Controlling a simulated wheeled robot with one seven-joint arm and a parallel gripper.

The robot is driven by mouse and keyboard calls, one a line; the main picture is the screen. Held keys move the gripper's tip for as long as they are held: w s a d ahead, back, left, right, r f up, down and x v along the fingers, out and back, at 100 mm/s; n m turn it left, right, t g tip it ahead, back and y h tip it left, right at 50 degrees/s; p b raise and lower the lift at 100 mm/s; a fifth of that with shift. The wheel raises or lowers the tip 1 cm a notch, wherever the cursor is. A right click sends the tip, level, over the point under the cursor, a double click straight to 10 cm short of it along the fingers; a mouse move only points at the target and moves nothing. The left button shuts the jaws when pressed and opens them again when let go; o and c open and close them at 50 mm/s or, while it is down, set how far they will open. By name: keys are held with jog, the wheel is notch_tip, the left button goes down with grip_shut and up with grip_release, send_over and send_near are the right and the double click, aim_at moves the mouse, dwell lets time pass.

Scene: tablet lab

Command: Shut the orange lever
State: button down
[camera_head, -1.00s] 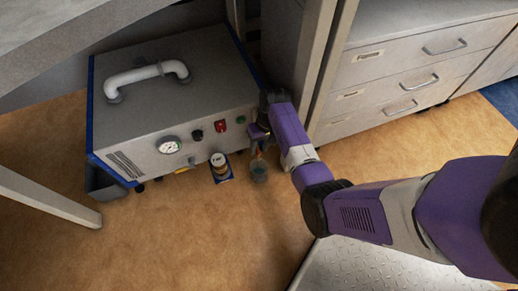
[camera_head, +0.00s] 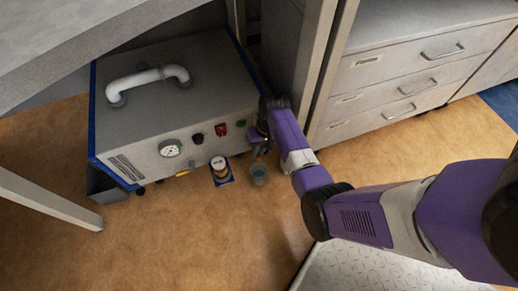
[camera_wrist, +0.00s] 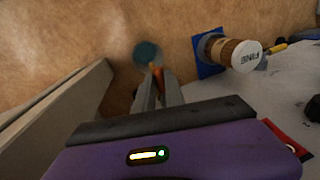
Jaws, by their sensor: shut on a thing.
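The orange lever (camera_wrist: 156,72) is low on the front right of the grey machine (camera_head: 170,95). In the wrist view it lies between the tips of my gripper (camera_wrist: 157,92), which is shut on it. In the head view my gripper (camera_head: 259,143) is beside the machine's front right corner, and only a small orange bit of the lever shows below it. A round teal-grey cup-like thing (camera_wrist: 148,53) is just beyond the lever; it also shows in the head view (camera_head: 259,174). The fingers hide part of the lever.
A separate yellow handle (camera_head: 183,174) is on the machine's front. Drawers (camera_head: 400,85) and a table leg (camera_head: 318,70) are to the right. Floor in front is clear.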

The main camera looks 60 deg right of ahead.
jog(key=m+p, duration=0.2)
jog(key=a+m+p, duration=0.1)
jog(key=p, duration=0.1)
jog(key=shift+w+r, duration=0.3)
jog(key=shift+w, duration=0.05)
jog(key=shift+w+a+f+m+t+h+p, duration=0.15)
jog(key=shift+w+m+h+p, duration=0.45)
jog(key=shift+m, duration=1.5)
jog(key=shift+w+a+f+m+t+h+p, duration=0.1)
jog(key=shift+w+m+h+p, duration=0.25)
jog(key=shift+w+m+p, duration=1.2)
jog(key=shift+w+a+f+m+t+h+p, duration=0.15)
jog(key=shift+m+h, duration=0.3)
jog(key=shift+m, duration=2.2)
jog(key=shift+r, duration=0.1)
jog(key=c, duration=1.4)
grip_release()
jog(key=shift+r, duration=0.1)
